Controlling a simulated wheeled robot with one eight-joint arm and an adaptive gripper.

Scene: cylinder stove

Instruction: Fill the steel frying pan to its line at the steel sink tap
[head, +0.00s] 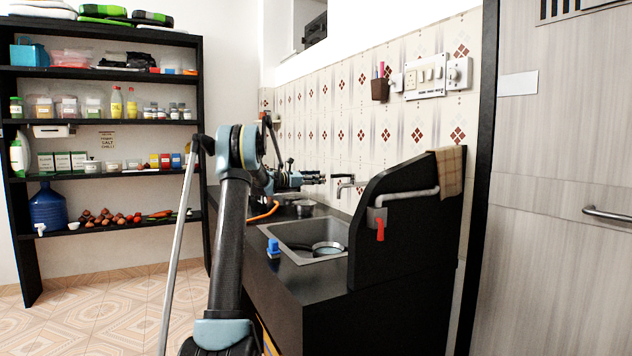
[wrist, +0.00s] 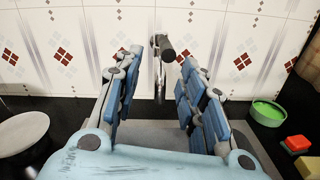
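The steel sink (head: 275,230) is set into the dark counter. A round pan (head: 328,248) lies inside it, partly hidden by the sink's near edge; its line and any water in it cannot be made out. The tap (head: 345,183) comes out of the tiled wall above the sink. My gripper (head: 318,179) is level with the tap and just left of it in the head view. In the wrist view my gripper (wrist: 157,82) is open and empty, and the tap's dark round knob (wrist: 167,47) shows ahead between its fingertips, apparently untouched.
In the wrist view a pale round dish (wrist: 22,135) is at left, a green bowl (wrist: 267,112) and a red block (wrist: 297,143) at right. A blue bottle (head: 273,248) stands on the counter's front edge. A black side panel (head: 410,225) rises right of the sink.

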